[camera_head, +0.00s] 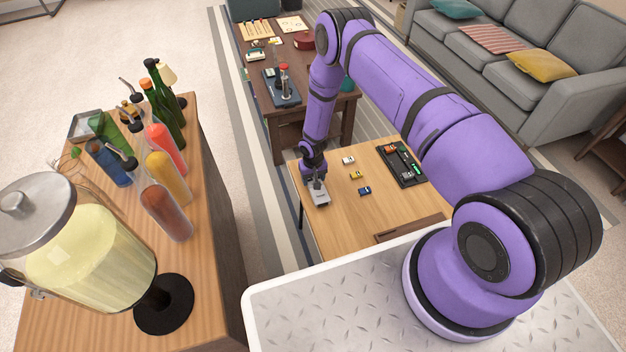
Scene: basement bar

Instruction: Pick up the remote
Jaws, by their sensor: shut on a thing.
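My gripper (316,184) reaches down to the left part of the light wooden table (337,223). It is shut on a small grey, flat, oblong thing, which looks like the remote (320,199). The remote's near end shows below the fingers; its far part is hidden by the gripper. I cannot tell whether it rests on the table or is just above it.
White (348,160), yellow (355,175) and blue (364,190) toy cars stand right of the gripper. A black tray (414,181) with small items lies farther right. A dark table (268,105) stands behind. Bottles and a drink dispenser (90,255) crowd the left counter.

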